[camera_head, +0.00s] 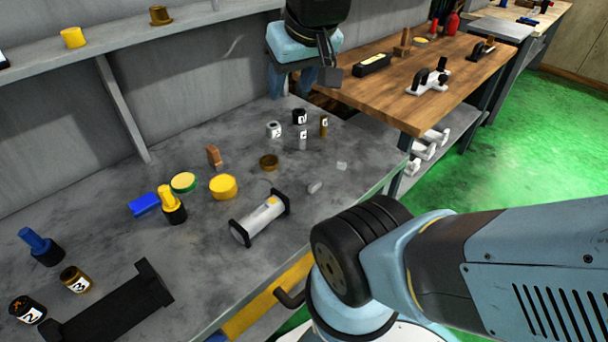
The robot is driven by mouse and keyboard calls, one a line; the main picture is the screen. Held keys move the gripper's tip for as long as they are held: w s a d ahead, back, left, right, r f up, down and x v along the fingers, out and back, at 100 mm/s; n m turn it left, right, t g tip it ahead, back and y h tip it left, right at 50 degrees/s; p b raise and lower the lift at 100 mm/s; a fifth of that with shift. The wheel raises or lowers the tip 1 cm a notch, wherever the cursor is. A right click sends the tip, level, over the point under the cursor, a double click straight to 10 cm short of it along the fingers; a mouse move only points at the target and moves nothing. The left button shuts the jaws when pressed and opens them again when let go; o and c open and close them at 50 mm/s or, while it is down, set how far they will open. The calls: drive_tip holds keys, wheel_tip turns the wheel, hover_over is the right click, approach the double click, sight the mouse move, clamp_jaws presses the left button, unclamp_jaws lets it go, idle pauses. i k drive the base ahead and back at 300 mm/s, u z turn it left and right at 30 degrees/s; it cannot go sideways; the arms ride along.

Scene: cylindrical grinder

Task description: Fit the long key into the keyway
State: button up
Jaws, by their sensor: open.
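A pale metal cylinder (262,217), likely the shaft, lies between two black end supports on the grey bench. A small orange-yellow patch (271,201) shows on its upper side; I cannot tell whether this is the keyway or a key in it. Small pale pieces (314,187) and (342,165) lie right of the cylinder. I cannot tell which piece is the long key. My gripper (306,82) is open above the back right of the grey bench, well apart from the cylinder. Nothing shows between its fingers.
Small numbered parts (302,139) stand below my gripper. Yellow (222,187) and green-rimmed (183,182) round parts, a blue block (144,204) and a black stand (108,308) crowd the left. A wooden bench (400,98) adjoins behind. Bare bench (345,200) lies right of the cylinder.

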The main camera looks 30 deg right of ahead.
sight(243, 231)
drive_tip(key=u, duration=0.65)
drive_tip(key=k, duration=1.4)
drive_tip(key=z, duration=1.25)
drive_tip(key=i, duration=1)
drive_tip(key=u, duration=0.05)
